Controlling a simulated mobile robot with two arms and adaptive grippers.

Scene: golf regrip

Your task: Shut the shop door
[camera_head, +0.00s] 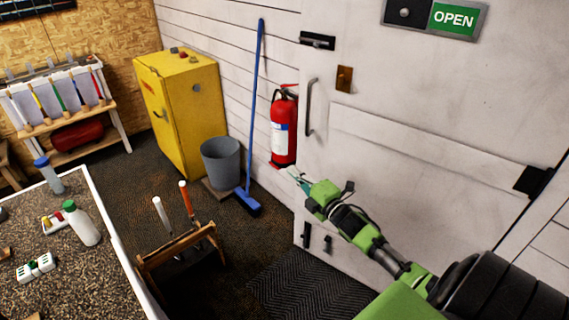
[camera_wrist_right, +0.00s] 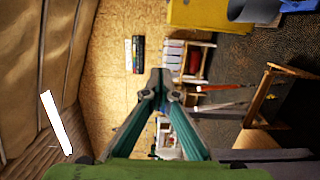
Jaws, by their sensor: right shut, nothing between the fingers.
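The white shop door (camera_head: 420,110) fills the right of the head view, with a grey vertical pull handle (camera_head: 310,108) near its left edge and a black hinge (camera_head: 535,180) at its right. From this angle I cannot tell how far it stands open. My right gripper (camera_head: 298,177) is in front of the door's left edge, below the pull handle. It is shut and empty; whether it touches the door is unclear. In the right wrist view its teal fingers (camera_wrist_right: 160,82) meet at the tips. My left gripper is out of view.
A red fire extinguisher (camera_head: 284,130), blue broom (camera_head: 253,110), grey bucket (camera_head: 221,160) and yellow cabinet (camera_head: 190,105) stand left of the door. A wooden rack (camera_head: 160,254) holds golf clubs on the floor, near the workbench (camera_head: 100,270). A dark mat (camera_head: 310,290) lies below the door.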

